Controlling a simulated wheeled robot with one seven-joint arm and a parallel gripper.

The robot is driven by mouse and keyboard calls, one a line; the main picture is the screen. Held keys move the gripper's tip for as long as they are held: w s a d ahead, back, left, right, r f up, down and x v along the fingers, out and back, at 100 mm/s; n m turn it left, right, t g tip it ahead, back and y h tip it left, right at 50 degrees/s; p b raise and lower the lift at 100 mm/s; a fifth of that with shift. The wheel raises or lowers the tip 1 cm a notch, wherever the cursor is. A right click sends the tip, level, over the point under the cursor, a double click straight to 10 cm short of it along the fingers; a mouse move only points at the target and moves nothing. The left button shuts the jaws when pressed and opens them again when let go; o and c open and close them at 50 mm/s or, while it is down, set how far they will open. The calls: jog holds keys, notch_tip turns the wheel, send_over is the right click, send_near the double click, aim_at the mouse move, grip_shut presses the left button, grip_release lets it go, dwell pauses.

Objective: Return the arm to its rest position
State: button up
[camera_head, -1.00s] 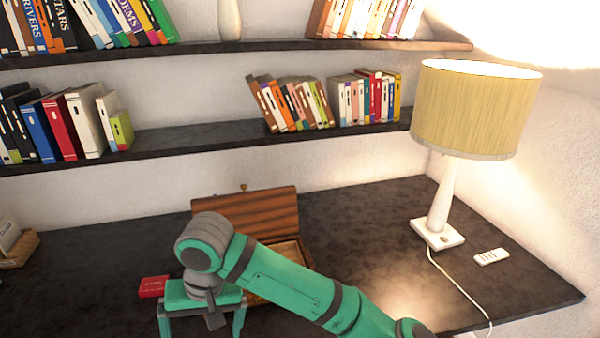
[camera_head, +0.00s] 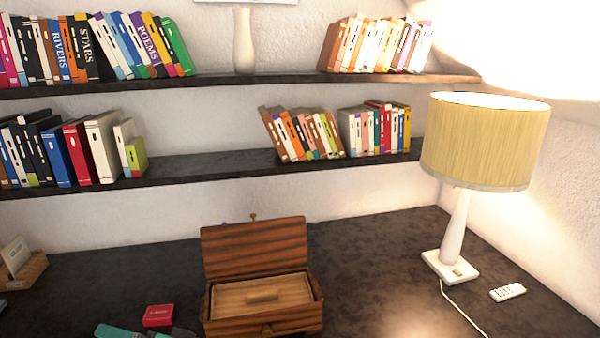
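Part of my teal and grey arm (camera_head: 118,331) shows at the bottom edge, left of the middle. My gripper's fingertips are not clearly visible, so its state is hidden. A striped wooden box (camera_head: 262,322) stands on the dark desk with its lid raised at the back. A light wooden piece with a small bar-shaped handle (camera_head: 262,296) lies inside it. A small red box (camera_head: 158,315) lies on the desk left of the wooden box, just beyond the visible part of my arm.
A lamp (camera_head: 462,230) with a pale shade stands at the right, its cord running forward. A white remote (camera_head: 508,292) lies beside it. A wooden card holder (camera_head: 25,270) is at far left. Two shelves (camera_head: 200,170) of books span the wall. The desk's middle right is clear.

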jog(key=s+d+f+m+t+h, duration=0.4)
jog(key=d+f+t+h, duration=0.15)
jog(key=d+f, duration=0.4)
jog(key=s+d+f+m+t+h, duration=0.35)
jog(key=d+f+m+t, duration=0.2)
jog(key=d+f, duration=0.4)
jog(key=s+d+n+h, duration=0.2)
jog(key=s+d+n, duration=0.2)
jog(key=s+d, duration=0.4)
jog(key=s+d+f+n+h, duration=0.1)
jog(key=s+d+n+h, duration=0.2)
jog(key=s+d, duration=0.5)
jog(key=shift+s+d+n+h, duration=0.2)
jog(key=shift+s+n+h, duration=0.15)
jog(key=shift+s, duration=2.6)
